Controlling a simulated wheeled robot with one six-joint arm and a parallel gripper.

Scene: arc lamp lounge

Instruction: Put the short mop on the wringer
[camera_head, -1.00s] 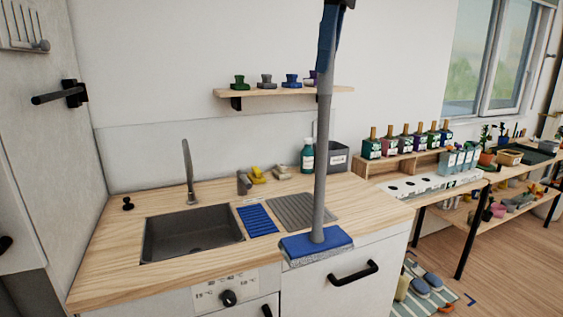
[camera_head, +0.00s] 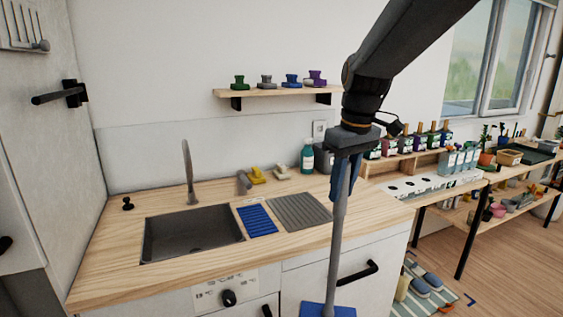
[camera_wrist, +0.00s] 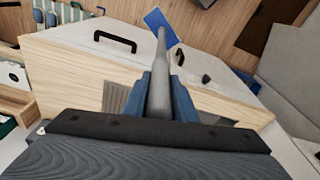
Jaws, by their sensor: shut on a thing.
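The short mop has a grey handle (camera_head: 335,240) and a flat blue head (camera_head: 328,310), cut off by the bottom edge of the head view. My gripper (camera_head: 342,180) is shut on the upper handle, and the mop hangs nearly upright in front of the counter. In the wrist view the blue fingers (camera_wrist: 160,88) clasp the handle (camera_wrist: 161,58), with the blue head (camera_wrist: 160,22) beyond. Beside the sink are a blue ribbed panel (camera_head: 257,221) and a larger grey ribbed panel (camera_head: 299,212); I cannot tell which is the wringer. Both look bare.
The wooden counter (camera_head: 110,245) holds a dark sink (camera_head: 193,234), a tap (camera_head: 189,170), yellow and pale small items and a teal bottle (camera_head: 307,156). A wall shelf (camera_head: 270,93) is above. A cabinet handle (camera_head: 357,273) sticks out near the mop. A long bench (camera_head: 470,197) stands right.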

